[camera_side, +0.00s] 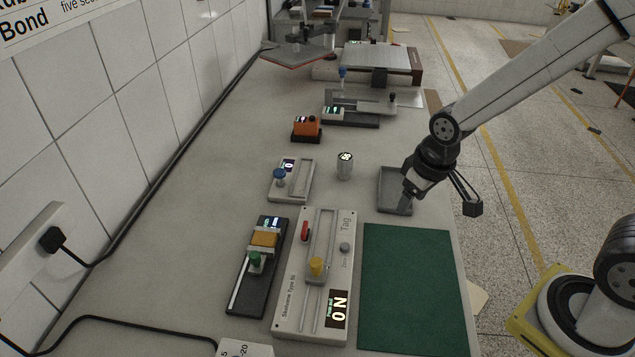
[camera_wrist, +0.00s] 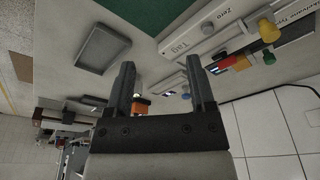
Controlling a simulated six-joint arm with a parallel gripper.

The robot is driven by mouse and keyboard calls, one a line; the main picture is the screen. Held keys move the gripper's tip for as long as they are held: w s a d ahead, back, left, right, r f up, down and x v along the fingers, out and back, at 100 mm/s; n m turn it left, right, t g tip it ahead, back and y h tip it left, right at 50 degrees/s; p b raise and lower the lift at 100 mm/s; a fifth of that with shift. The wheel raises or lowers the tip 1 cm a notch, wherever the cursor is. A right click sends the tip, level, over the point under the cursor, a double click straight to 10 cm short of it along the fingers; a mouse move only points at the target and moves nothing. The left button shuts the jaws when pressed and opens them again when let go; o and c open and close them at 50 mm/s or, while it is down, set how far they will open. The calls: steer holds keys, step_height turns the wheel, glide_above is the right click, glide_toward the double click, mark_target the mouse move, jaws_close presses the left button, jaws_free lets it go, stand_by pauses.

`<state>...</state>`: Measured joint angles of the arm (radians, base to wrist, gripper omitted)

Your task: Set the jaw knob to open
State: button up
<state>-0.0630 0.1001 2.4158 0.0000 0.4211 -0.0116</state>
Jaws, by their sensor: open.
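A long light-grey tester (camera_side: 318,270) lies at the front middle of the bench in the side view. It carries a red lever-like knob (camera_side: 305,231), a yellow knob (camera_side: 316,266), a grey round button (camera_side: 345,247) and a display reading 0 N. No legible label marks which one is the jaw knob. The red part also shows in the wrist view (camera_wrist: 228,62), near the yellow knob (camera_wrist: 268,30). My gripper (camera_side: 406,206) is over the grey tray, behind and right of the tester. In the wrist view its fingers (camera_wrist: 157,75) are apart with nothing between them.
A black rail device (camera_side: 242,290) with a green knob and orange block lies left of the tester. A green mat (camera_side: 415,290) lies right. The grey tray (camera_side: 384,190), a white cup (camera_side: 345,165), a blue-knobbed device (camera_side: 300,182) and an orange box (camera_side: 306,127) stand behind.

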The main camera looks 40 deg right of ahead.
steer(key=w+a+n+g, duration=0.1)
steer(key=w+a+n, duration=0.2)
steer(key=w+a, duration=0.8)
steer(key=n+g, duration=0.1)
steer(key=n, duration=0.2)
glide_above(254, 255)
step_height(254, 255, down, 4)
steer(key=shift+f, duration=0.15)
steer(key=shift+f, duration=3.9)
jaws_close()
